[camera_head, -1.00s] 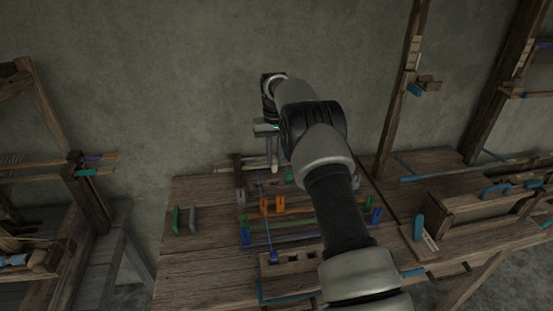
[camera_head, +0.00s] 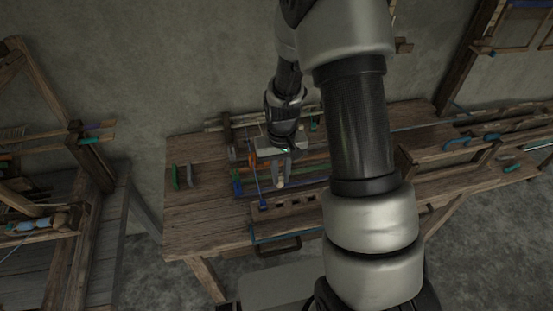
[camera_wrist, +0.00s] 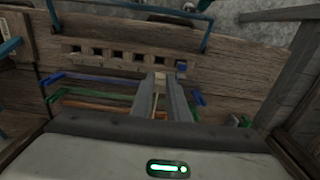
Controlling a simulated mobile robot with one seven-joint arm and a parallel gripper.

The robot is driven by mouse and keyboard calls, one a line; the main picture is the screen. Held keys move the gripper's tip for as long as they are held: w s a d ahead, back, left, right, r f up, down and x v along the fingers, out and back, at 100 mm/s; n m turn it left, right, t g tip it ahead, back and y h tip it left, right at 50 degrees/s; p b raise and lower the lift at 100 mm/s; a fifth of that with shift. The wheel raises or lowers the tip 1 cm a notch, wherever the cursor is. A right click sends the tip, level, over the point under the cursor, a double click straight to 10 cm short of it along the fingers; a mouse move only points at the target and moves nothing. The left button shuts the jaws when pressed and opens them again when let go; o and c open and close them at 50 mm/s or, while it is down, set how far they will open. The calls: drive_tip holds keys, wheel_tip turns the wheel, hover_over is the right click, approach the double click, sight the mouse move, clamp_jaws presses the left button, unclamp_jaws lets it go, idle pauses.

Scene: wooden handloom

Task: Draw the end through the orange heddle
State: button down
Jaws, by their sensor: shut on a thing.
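My gripper (camera_head: 280,181) points down over the front of the small loom frame on the bench. In the wrist view my gripper (camera_wrist: 165,90) is shut on a small pale piece (camera_wrist: 159,87) between its fingers. The orange heddle (camera_head: 252,159) stands left of my gripper, partly hidden behind it. In the wrist view an orange bar (camera_wrist: 107,102) passes behind the fingers. A thin blue thread (camera_head: 256,182) runs down to a blue block (camera_head: 262,204) on the slotted wooden rail. I cannot tell whether the held piece is joined to the thread.
The slotted rail (camera_wrist: 120,58) has several square holes. Blue bars (camera_wrist: 95,78) and green bars (camera_wrist: 75,92) cross the frame. Green (camera_head: 175,177) and grey (camera_head: 191,175) upright plates stand at the bench's left. A wooden box (camera_head: 445,150) stands at the right.

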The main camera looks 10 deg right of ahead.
wheel_tip(320, 180, down, 9)
drive_tip(key=b, duration=0.4)
drive_tip(key=shift+r, duration=0.2)
drive_tip(key=shift+b, duration=0.3)
drive_tip(key=shift+f+b, duration=1.6)
drive_tip(key=shift+f, duration=0.2)
drive_tip(key=c, duration=1.6)
unclamp_jaws()
drive_tip(key=shift+c, duration=0.2)
wheel_tip(320, 180, up, 18)
drive_tip(key=shift+f+p, duration=0.25)
drive_tip(key=shift+p, duration=0.15)
